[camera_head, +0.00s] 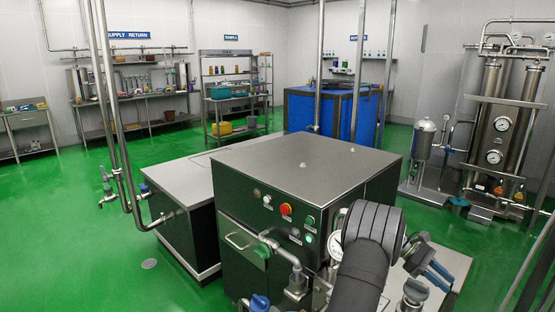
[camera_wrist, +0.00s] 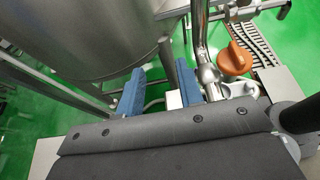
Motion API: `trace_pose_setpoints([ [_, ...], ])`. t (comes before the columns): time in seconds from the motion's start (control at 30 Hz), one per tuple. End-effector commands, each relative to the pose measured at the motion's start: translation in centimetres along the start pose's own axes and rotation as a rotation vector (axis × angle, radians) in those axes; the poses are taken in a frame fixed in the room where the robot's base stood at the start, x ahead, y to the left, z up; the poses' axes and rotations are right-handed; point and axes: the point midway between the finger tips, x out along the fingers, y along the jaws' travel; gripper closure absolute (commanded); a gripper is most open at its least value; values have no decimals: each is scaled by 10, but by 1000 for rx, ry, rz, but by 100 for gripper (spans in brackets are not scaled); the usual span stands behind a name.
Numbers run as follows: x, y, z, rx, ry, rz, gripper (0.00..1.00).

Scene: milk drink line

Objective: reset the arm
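My gripper (camera_wrist: 156,88) shows in the wrist view as two blue fingers standing apart, with nothing held between them. It is open, beside the rounded wall of a large steel vessel (camera_wrist: 95,40). A steel pipe with an orange handle (camera_wrist: 236,58) is to the right of the fingers. In the head view my gripper (camera_head: 438,276) is at the lower right, past the end of my dark arm, with its blue fingers pointing right. My arm hides part of what is behind it.
A dark machine cabinet (camera_head: 300,165) with buttons and a gauge stands left of my arm. Pipes and a blue-handled valve (camera_head: 260,302) are in front of it. Steel columns (camera_head: 495,130) stand at the right. Open green floor lies at the left.

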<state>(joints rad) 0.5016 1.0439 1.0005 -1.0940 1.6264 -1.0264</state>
Motion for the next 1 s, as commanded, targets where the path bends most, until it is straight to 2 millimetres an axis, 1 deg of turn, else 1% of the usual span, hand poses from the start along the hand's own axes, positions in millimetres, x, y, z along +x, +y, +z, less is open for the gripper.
trace_pose_setpoints([
  [0.03,6,-4,9,2,0,-2,66],
  [0.37,39,-28,58,2,0,-2,66],
  [0.5,23,-16,32,-3,0,1,66],
  [1.0,-25,18,-38,-1,0,1,66],
])
